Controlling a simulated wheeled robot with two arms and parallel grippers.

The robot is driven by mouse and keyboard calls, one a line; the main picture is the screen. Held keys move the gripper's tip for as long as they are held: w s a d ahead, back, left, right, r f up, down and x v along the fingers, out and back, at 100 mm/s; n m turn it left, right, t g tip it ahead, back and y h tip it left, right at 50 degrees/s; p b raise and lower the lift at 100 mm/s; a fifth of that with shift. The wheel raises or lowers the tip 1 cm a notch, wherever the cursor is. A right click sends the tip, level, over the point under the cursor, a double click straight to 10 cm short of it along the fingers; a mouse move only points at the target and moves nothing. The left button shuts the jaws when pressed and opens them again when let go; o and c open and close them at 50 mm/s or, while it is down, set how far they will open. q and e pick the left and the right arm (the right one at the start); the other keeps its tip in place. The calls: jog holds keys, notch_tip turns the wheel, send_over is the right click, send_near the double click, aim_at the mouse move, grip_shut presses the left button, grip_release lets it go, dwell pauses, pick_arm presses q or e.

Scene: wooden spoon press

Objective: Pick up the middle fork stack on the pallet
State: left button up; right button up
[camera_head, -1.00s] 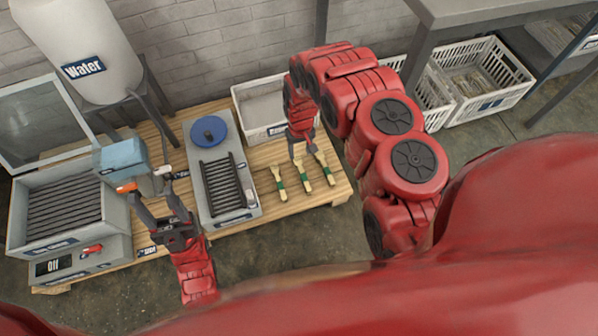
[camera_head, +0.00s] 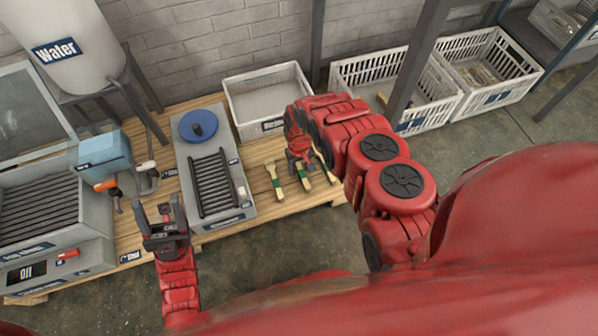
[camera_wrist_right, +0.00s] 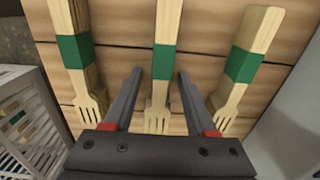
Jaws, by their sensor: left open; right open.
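Three wooden fork stacks with green bands lie side by side on the wooden pallet (camera_head: 328,191). The middle fork stack (camera_head: 304,184) is partly hidden under my right gripper (camera_head: 300,163) in the head view. In the right wrist view, the middle fork stack (camera_wrist_right: 166,60) runs between the two open fingers of my right gripper (camera_wrist_right: 159,72), with neither finger touching it visibly. The left-hand stack (camera_wrist_right: 75,50) and right-hand stack (camera_wrist_right: 244,60) lie outside the fingers. My left gripper (camera_head: 158,208) is open and empty, in front of the grey rack unit.
A grey unit with a black rack (camera_head: 235,205) and blue disc stands left of the forks. An empty white bin (camera_head: 268,122) is behind them. White crates (camera_head: 445,113) stand at the back right. A water tank (camera_head: 65,50) and blue box (camera_head: 104,154) are at left.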

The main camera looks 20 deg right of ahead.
jog(key=shift+w+r, duration=0.1)
grip_shut()
dwell(0.4)
